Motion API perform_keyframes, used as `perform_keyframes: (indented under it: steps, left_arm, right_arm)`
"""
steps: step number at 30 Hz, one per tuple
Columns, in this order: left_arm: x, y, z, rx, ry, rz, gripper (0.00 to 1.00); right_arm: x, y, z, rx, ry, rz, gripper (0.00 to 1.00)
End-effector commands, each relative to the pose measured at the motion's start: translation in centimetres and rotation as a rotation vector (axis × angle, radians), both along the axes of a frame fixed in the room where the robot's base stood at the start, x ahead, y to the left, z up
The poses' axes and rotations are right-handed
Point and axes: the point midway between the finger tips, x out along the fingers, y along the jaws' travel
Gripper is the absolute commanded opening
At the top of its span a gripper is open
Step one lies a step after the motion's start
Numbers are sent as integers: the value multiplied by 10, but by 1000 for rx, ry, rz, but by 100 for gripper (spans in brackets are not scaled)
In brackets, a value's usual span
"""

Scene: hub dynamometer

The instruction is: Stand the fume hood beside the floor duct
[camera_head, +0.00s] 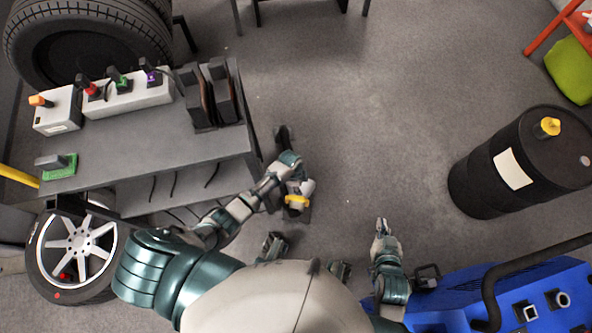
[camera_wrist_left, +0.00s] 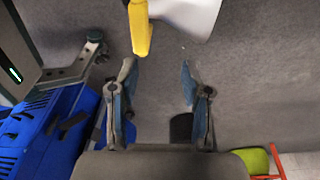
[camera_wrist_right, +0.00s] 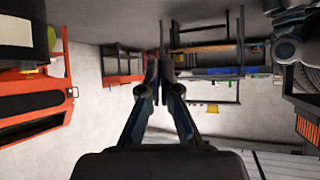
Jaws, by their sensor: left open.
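A white panel (camera_wrist_left: 185,14) with a yellow bar (camera_wrist_left: 140,28) beside it shows at the top of the left wrist view, probably the fume hood. A small yellow and white piece (camera_head: 299,188) shows by my left arm in the head view; I cannot tell if it is the same thing. My left gripper (camera_wrist_left: 158,75) is open and nothing is between its fingertips; the yellow bar lies beyond them. My right gripper (camera_head: 381,226) points away from me over bare floor. In the right wrist view its fingers (camera_wrist_right: 157,70) are together and empty. I cannot make out the floor duct.
A grey bench (camera_head: 140,150) with switch boxes stands at left, a wheel (camera_head: 75,248) below it. A black drum (camera_head: 490,185) stands at right. A blue machine (camera_head: 460,290) is at lower right. The floor between bench and drum is clear.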

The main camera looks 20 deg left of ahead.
Motion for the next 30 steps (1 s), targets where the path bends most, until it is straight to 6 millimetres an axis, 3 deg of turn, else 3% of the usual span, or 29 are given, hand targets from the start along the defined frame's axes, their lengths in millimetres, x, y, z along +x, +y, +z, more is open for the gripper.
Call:
perform_keyframes:
  steps: [6, 15, 21, 30]
  left_arm:
    - [2, 4, 24, 1, -3, 1, 48]
    - [1, 7, 37, 0, 0, 0, 48]
    - [0, 7, 38, 1, 2, 0, 48]
    - [0, 7, 38, 0, 2, 0, 48]
  right_arm:
    - [-47, -19, -21, -75, 293, -14, 0]
    - [-100, -37, -35, -137, 565, -28, 0]
    - [-111, -40, -37, -148, 617, -30, 0]
    - [-111, -40, -38, -149, 619, -30, 0]
